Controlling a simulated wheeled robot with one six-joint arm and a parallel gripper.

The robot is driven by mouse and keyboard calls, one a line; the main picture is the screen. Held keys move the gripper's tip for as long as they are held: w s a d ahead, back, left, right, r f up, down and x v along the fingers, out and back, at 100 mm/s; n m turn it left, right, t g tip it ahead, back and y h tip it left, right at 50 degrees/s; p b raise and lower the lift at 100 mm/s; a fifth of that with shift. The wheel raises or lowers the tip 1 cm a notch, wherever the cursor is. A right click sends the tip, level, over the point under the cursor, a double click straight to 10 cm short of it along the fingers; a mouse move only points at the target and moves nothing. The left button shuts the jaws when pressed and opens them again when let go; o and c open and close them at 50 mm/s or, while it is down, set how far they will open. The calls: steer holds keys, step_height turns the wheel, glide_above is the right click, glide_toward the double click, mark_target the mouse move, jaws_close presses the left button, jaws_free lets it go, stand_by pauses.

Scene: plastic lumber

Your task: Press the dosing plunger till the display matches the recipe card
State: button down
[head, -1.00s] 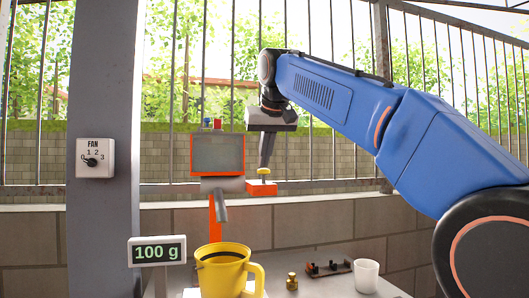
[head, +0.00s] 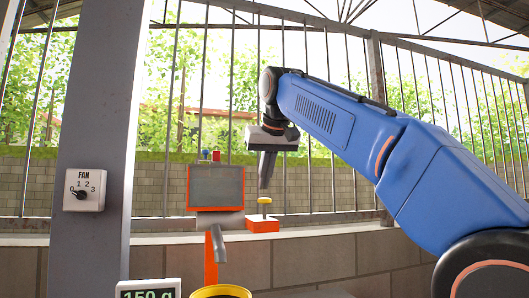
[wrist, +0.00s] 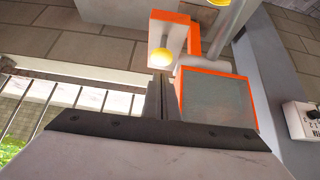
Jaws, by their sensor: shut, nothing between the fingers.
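The dosing plunger, a yellow knob (head: 264,201), stands up from an orange block (head: 263,226) beside the grey, orange-edged dispenser panel (head: 215,187). My gripper (head: 265,184) is shut and empty, pointing down just above the knob, with a small gap between them. The wrist view shows the shut fingers (wrist: 162,100) near the knob (wrist: 160,58). The display (head: 148,290) is cut off by the lower edge and reads 150 g. Only the rim of the yellow mug (head: 221,291) shows below the spout (head: 218,243). I see no recipe card.
A fan switch (head: 84,190) is fixed to the grey post (head: 95,130) at the left. A railing and a low block wall (head: 330,258) stand behind. The bench top is mostly out of view.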

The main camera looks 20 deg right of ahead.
steer(key=v, duration=0.9)
steer(key=shift+s+r, duration=0.2)
steer(key=shift+s, duration=0.2)
stand_by(2.6)
